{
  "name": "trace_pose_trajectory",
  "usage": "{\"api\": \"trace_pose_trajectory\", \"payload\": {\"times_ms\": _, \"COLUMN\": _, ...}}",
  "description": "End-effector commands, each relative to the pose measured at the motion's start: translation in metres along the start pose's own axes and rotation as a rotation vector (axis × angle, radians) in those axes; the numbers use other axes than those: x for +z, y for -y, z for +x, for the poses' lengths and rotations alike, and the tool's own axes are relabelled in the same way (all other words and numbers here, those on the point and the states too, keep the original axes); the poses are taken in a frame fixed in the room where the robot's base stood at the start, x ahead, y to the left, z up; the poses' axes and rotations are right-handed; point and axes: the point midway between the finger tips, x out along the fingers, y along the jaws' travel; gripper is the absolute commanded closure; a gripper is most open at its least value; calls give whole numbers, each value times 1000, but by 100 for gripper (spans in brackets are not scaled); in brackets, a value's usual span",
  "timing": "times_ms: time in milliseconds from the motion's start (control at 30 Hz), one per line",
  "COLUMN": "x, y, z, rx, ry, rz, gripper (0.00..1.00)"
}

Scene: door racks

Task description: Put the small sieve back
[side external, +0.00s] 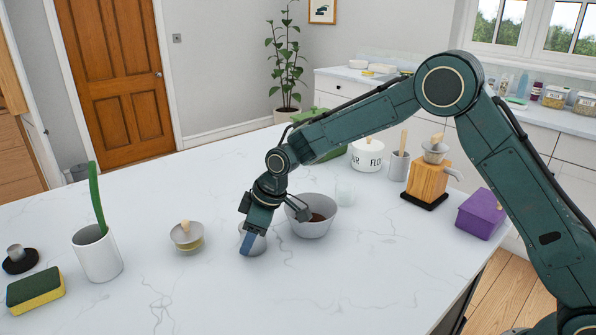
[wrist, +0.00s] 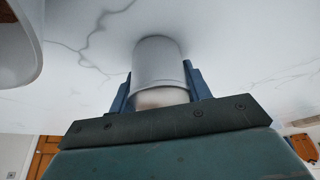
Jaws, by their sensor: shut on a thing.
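My gripper (side external: 252,242) points down at the counter, left of the grey bowl. Its blue fingers (wrist: 158,88) are shut around a pale grey, round, cup-like thing (wrist: 158,62) with a beige patch at its near end. In the side view it shows partly behind a finger (side external: 259,246), at or just above the counter. I cannot tell whether it is the small sieve. A shallow grey sieve-like piece with a wooden knob (side external: 186,232) sits over a small yellowish dish, left of my gripper. A similar grey cup with a wooden knob (side external: 435,152) sits on a wooden block stand (side external: 428,183).
The grey bowl (side external: 313,228) with dark contents stands close right of my gripper. A white cup with a green handle (side external: 98,256) and a sponge (side external: 35,289) are at left. A flour jar (side external: 367,156) and a purple box (side external: 481,214) are at right. The front counter is clear.

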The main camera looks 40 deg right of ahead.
Motion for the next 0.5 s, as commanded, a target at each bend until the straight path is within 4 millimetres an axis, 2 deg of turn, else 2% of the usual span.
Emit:
{"api": "trace_pose_trajectory", "payload": {"times_ms": 233, "x": 1, "y": 0, "z": 3, "rx": 0, "ry": 0, "rz": 0, "gripper": 76}}
{"api": "trace_pose_trajectory", "payload": {"times_ms": 267, "x": 1, "y": 0, "z": 3, "rx": 0, "ry": 0, "rz": 0, "gripper": 46}}
{"api": "trace_pose_trajectory", "payload": {"times_ms": 333, "x": 1, "y": 0, "z": 2, "rx": 0, "ry": 0, "rz": 0, "gripper": 32}}
{"api": "trace_pose_trajectory", "payload": {"times_ms": 500, "x": 1, "y": 0, "z": 2, "rx": 0, "ry": 0, "rz": 0, "gripper": 30}}
